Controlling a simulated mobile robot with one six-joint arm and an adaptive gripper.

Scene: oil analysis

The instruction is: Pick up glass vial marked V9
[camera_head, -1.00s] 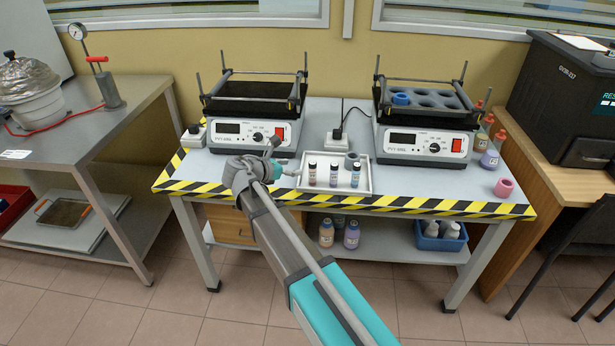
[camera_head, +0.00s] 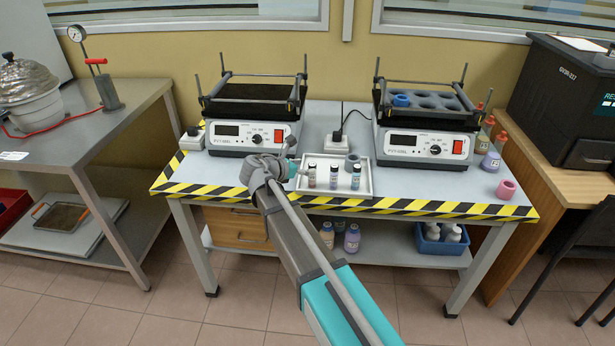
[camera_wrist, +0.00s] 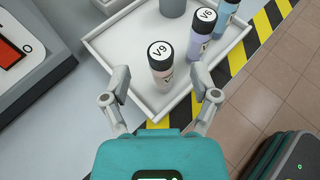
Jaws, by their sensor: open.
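The vial marked V9 (camera_wrist: 161,64) stands upright in the white tray (camera_wrist: 107,45), with a white-topped black cap and a pinkish label. It is the leftmost vial in the tray in the head view (camera_head: 312,175). My gripper (camera_wrist: 168,85) is open in the wrist view, its two fingers spread on either side of V9 and close to it. I cannot tell whether either finger touches it. In the head view the fingers are largely hidden by my arm. A vial marked V6 (camera_wrist: 202,33) and a blue-labelled vial (camera_wrist: 227,12) stand beside V9.
A grey cylindrical holder (camera_head: 352,162) sits at the tray's back. Two shaker units (camera_head: 254,133) (camera_head: 425,143) stand behind the tray. A pink ring (camera_head: 506,189) and several bottles (camera_head: 490,160) are at the right. The striped table edge (camera_head: 400,206) runs along the front.

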